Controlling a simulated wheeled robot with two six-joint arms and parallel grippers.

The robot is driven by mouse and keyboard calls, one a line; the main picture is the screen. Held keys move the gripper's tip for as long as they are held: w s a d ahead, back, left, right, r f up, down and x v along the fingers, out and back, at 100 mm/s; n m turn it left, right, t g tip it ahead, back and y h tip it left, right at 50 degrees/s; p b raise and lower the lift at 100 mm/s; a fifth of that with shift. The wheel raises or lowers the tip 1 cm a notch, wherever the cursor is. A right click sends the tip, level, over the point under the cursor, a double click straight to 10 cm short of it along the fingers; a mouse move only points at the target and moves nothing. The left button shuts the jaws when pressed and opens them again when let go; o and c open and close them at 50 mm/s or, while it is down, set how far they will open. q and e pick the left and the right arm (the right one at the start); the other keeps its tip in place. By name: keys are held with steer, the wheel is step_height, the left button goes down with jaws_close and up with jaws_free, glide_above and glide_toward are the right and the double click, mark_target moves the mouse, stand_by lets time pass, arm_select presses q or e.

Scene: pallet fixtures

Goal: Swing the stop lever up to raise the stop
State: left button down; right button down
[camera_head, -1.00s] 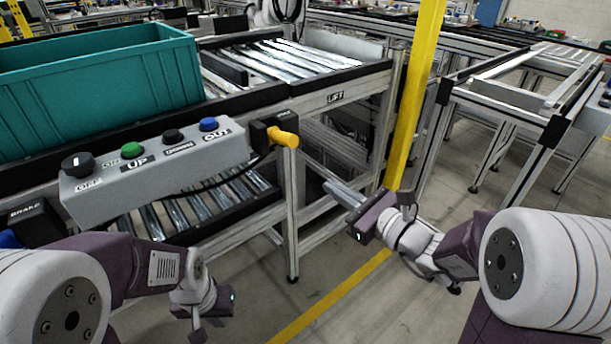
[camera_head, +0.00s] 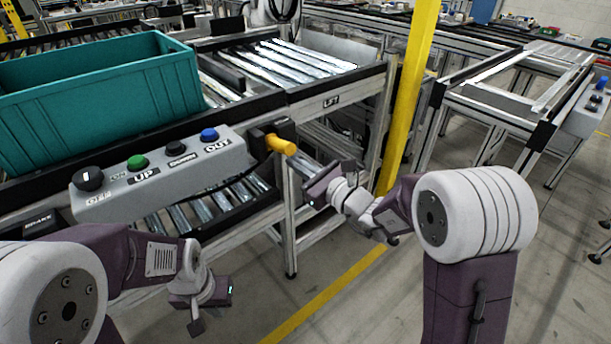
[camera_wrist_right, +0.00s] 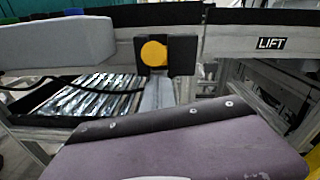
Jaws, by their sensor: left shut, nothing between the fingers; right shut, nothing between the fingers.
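The stop lever (camera_head: 281,145) is a yellow handle sticking out of a black block at the right end of the grey control box. It also shows end-on as a yellow disc in the right wrist view (camera_wrist_right: 154,53). My right gripper (camera_head: 303,165) is shut and empty. Its fingers are just below and right of the handle in the head view; in the right wrist view they point up to just under the disc. I cannot tell whether they touch it. My left gripper (camera_head: 197,318) hangs low at the front left, away from the lever, shut; its fingertips are hard to make out.
The control box (camera_head: 165,172) carries a black knob and green, black and blue buttons. A teal crate (camera_head: 100,100) stands on the conveyor behind it. The roller lift frame (camera_head: 335,100) and a yellow post (camera_head: 408,110) stand close to my right arm. Open floor lies in front.

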mark_target(294, 151)
steer(key=shift+w+a+r, duration=0.1)
steer(key=shift+r, duration=0.2)
step_height(294, 151, up, 3)
steer(key=g+h+p, duration=0.1)
steer(key=p, duration=0.6)
steer(key=shift+g, duration=0.4)
steer(key=shift+h+p, duration=0.3)
steer(key=shift+p, duration=0.05)
steer(key=shift+f, duration=0.25)
steer(key=shift+f, duration=0.1)
